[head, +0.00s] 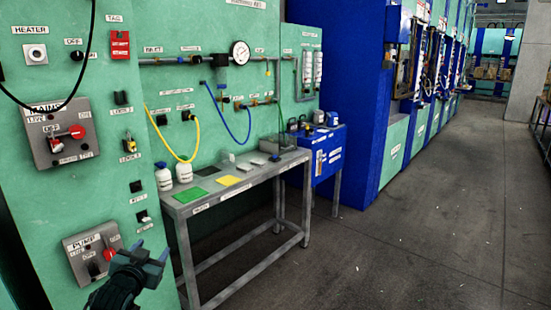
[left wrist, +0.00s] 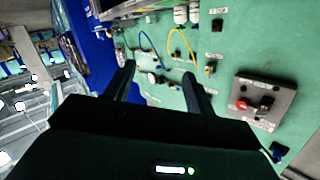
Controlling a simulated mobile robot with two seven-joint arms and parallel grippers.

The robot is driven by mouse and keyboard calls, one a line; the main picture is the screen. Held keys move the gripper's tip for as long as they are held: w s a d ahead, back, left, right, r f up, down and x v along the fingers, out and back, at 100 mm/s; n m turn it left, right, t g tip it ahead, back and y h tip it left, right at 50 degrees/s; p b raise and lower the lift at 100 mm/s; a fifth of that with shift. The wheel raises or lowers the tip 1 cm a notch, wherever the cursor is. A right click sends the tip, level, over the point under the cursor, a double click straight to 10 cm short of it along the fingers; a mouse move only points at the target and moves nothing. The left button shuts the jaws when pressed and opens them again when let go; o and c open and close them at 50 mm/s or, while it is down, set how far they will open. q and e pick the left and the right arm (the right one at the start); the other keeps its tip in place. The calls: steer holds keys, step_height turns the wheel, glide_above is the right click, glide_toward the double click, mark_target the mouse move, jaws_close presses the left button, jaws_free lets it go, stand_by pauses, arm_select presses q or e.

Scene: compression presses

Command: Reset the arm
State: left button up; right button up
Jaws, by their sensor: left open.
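My left gripper (head: 150,262) is in the lower left of the head view, in front of the green panel wall (head: 65,185). Its two fingers are apart with nothing between them. It is just right of the pump switch box (head: 92,252), which has a red knob; I cannot tell whether they touch. In the left wrist view the open fingers (left wrist: 160,85) point toward the green panel, and a grey switch box with a red knob (left wrist: 263,100) is to their right. My right gripper shows in neither view.
A grey metal table (head: 235,190) stands against the panel, with white bottles and green and yellow pads on it. A blue cabinet (head: 325,160) is behind it. The mains switch box (head: 63,132) is higher on the wall. The floor (head: 400,250) to the right is clear.

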arm_select(q)
steer(key=s+d+f+g+h, duration=0.1)
steer(key=s+d+f+g, duration=0.1)
steer(key=s+d+f, duration=0.45)
steer(key=s+d+f+g+h, duration=0.1)
steer(key=s+d+f, duration=0.2)
steer(key=s+f, duration=0.6)
steer(key=s+d+f+g+h, duration=0.1)
steer(key=s+d, duration=0.2)
steer(key=s, duration=0.6)
steer(key=s+d+f+g+h, duration=0.1)
steer(key=s+d, duration=0.3)
steer(key=s, duration=0.6)
steer(key=shift+s+d+f+g, duration=0.3)
steer(key=shift+f, duration=0.1)
steer(key=shift+a, duration=0.1)
